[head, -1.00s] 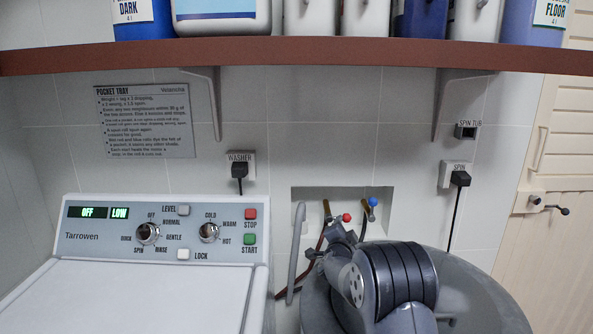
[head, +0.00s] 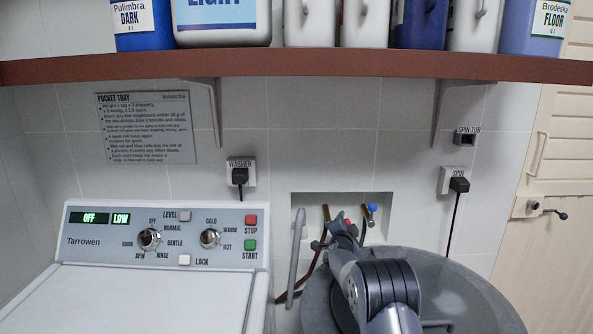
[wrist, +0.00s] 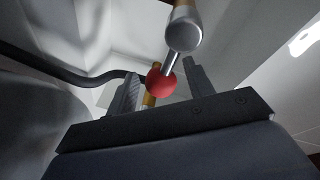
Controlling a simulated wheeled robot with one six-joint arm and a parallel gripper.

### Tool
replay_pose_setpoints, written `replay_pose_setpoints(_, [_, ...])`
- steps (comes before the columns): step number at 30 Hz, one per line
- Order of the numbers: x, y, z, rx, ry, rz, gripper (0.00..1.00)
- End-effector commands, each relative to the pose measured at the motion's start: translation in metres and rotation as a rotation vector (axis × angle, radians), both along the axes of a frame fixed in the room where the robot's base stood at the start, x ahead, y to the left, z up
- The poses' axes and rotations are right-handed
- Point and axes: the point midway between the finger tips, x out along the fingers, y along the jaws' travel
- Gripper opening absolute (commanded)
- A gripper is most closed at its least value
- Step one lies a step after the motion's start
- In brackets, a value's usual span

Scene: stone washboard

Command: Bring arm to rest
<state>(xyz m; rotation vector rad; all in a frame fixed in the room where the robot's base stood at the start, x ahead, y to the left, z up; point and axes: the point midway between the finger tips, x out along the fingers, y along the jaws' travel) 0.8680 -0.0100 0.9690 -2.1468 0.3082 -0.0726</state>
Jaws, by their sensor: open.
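My gripper (head: 334,228) is in front of the wall niche with the taps, above the grey tub (head: 455,290). In the wrist view my gripper (wrist: 165,78) has its two dark fingers apart. The red tap knob (wrist: 161,84) shows between them, with a metal rod in front of it. I cannot tell how far the knob is from the fingers, and no grip on it shows. In the head view the red knob (head: 348,222) is partly hidden by my gripper. The blue tap knob (head: 372,208) is clear to its right.
A washer (head: 150,290) stands at the left, with its panel reading OFF and LOW. A brown shelf (head: 300,66) with bottles runs above. A grey hose (head: 297,250) hangs left of the gripper. The SPIN plug (head: 459,185) and its cord are at the right.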

Motion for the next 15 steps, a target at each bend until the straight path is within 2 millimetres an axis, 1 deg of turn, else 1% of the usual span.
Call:
replay_pose_setpoints(2, [0.008, -0.003, 0.001, 0.000, -0.001, -0.001, 0.50])
replay_pose_setpoints(3, [0.007, -0.002, 0.006, -0.038, 0.002, 0.000, 0.50])
replay_pose_setpoints(4, [0.007, -0.002, 0.008, -0.065, 0.002, 0.001, 0.50])
replay_pose_setpoints(13, [0.006, 0.001, 0.020, -0.266, 0.002, 0.001, 0.50])
replay_pose_setpoints(15, [-0.002, 0.003, 0.013, -0.261, 0.001, 0.001, 0.50])
